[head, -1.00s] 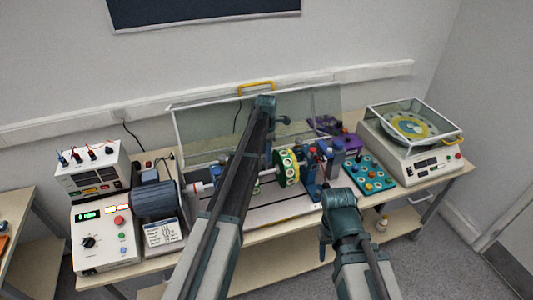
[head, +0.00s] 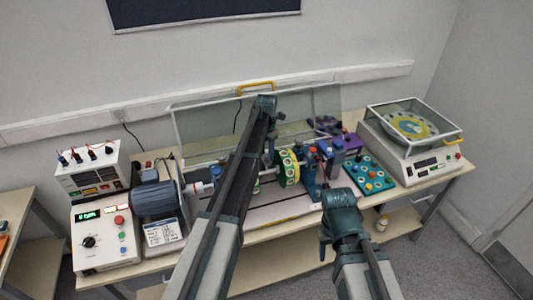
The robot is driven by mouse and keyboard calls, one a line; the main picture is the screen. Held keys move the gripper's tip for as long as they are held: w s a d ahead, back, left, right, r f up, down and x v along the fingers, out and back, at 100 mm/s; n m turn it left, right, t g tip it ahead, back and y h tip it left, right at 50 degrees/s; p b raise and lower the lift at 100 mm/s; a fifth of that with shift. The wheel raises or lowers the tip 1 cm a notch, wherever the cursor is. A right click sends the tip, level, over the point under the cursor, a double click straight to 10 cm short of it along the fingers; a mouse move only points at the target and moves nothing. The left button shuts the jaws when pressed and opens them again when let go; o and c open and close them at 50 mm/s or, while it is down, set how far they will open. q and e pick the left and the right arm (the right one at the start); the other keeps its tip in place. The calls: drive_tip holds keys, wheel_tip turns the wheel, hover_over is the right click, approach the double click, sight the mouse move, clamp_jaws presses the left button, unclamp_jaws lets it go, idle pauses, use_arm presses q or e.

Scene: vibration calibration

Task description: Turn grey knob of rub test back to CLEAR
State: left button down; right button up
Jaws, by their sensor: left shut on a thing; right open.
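My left gripper (head: 269,158) hangs down over the rotor rig, just left of the green and yellow disc (head: 289,168). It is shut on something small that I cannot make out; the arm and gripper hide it. A grey knob of the rub test is not clearly visible, and no CLEAR marking can be read. A blue stand (head: 311,180) is just right of the disc. My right gripper (head: 324,250) is open and points down in front of the bench, below and right of the rig, apart from everything.
A clear guard with a yellow handle (head: 256,86) stands raised behind the rig. The motor (head: 153,197) and control box (head: 103,238) are at left. A teal tray of weights (head: 370,174) and a balance (head: 415,165) are at right. A small bottle (head: 382,223) is on the lower shelf.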

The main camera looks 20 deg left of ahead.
sight(266, 155)
use_arm(q)
drive_tip(key=shift+c, duration=2.2)
unclamp_jaws()
wheel_tip(266, 155, up, 14)
drive_tip(key=p, duration=1.3)
drive_tip(key=shift+p, duration=0.4)
drive_tip(key=shift+f, duration=0.15)
